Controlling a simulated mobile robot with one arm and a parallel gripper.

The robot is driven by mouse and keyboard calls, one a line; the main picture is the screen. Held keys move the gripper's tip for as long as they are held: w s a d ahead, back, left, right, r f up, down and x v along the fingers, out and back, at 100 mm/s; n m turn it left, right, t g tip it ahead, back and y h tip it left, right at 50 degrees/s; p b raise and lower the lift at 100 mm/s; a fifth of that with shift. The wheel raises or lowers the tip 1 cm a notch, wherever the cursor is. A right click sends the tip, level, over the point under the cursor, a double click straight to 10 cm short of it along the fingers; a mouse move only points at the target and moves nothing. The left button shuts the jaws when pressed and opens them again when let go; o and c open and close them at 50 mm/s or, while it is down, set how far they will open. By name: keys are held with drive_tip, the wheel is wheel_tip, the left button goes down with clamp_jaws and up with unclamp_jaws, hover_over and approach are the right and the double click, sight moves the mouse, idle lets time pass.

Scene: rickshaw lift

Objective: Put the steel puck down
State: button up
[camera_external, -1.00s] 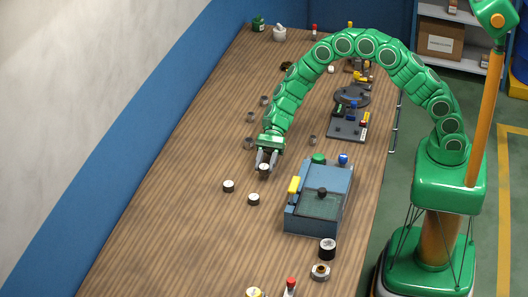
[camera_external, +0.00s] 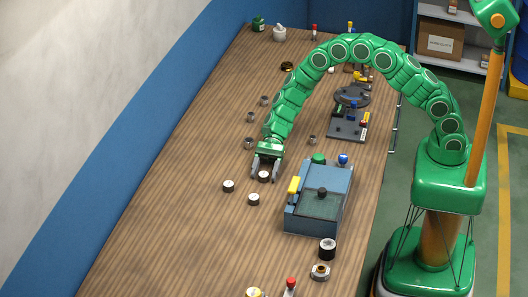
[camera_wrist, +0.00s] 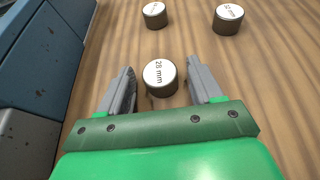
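A small steel puck (camera_external: 264,176) with a white top stands upright on the wooden table. In the wrist view the same puck (camera_wrist: 160,78) reads "28 mm". My gripper (camera_external: 266,173) is low over the table, its two grey fingers spread on either side of the puck. In the wrist view a gap shows between the puck and each finger of my gripper (camera_wrist: 160,66), so it is open and not holding the puck.
Two similar pucks (camera_external: 228,186) (camera_external: 254,199) stand nearby on the table (camera_external: 180,230). A blue machine (camera_external: 322,197) with a yellow handle stands to the right. Several small rings (camera_external: 249,143) lie behind. The table's front left is clear.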

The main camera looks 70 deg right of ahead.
drive_tip(key=shift+d+r, duration=0.1)
drive_tip(key=shift+r, duration=0.05)
drive_tip(key=v, duration=1.2)
drive_tip(key=s+r+n+g+h, duration=0.2)
drive_tip(key=s+r+n, duration=0.4)
drive_tip(key=s, duration=0.4)
drive_tip(key=s+r+n+g+h, duration=0.1)
drive_tip(key=s+r+n+h, duration=0.25)
drive_tip(key=s+r, duration=0.6)
drive_tip(key=s+d+n+h, duration=0.2)
drive_tip(key=s+d, duration=0.3)
drive_tip(key=s, duration=0.4)
drive_tip(key=s+d+r+n+h, duration=0.1)
drive_tip(key=s+d+n+h, duration=0.2)
drive_tip(key=s+d, duration=0.3)
drive_tip(key=s+d+r+n+t+h, duration=0.1)
drive_tip(key=s+d+n+h, duration=0.2)
drive_tip(key=s, duration=0.9)
drive_tip(key=d, duration=0.2)
drive_tip(key=shift+d+r, duration=0.25)
drive_tip(key=shift+d, duration=0.05)
drive_tip(key=shift+s+n, duration=0.1)
drive_tip(key=shift+n, duration=0.15)
